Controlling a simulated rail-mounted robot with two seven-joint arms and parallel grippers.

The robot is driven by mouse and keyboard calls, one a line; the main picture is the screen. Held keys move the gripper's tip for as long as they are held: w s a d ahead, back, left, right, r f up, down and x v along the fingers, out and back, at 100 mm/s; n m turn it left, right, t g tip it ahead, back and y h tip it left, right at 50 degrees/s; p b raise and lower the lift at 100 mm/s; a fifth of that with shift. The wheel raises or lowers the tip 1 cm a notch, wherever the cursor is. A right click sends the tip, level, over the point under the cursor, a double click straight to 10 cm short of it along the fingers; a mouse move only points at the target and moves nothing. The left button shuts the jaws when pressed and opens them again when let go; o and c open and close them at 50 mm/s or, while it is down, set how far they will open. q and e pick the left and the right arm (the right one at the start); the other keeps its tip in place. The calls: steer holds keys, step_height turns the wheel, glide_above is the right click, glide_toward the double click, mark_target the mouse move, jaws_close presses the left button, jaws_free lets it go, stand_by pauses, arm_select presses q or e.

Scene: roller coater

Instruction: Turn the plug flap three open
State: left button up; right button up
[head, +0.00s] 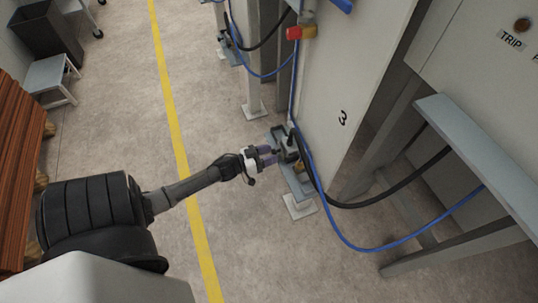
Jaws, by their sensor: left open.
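The plug box (289,145) of station three sits low on a post beside the panel marked 3 (342,118). A grey flap (277,131) seems to stand at its upper left side; its exact angle is hard to tell. My left gripper (272,154) is at the left face of the box, with its purple fingers open and close to it. Whether the fingers touch the flap cannot be told. My right gripper is not in view.
A black cable (384,203) and a blue hose (363,249) hang from the box toward the right. A grey step stool (51,79) stands at upper left. The floor left of the yellow line (172,110) is mostly clear.

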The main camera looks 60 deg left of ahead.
arm_select(q)
steer(key=shift+w, duration=0.1)
steer(key=shift+c, duration=0.4)
steer(key=c, duration=0.8)
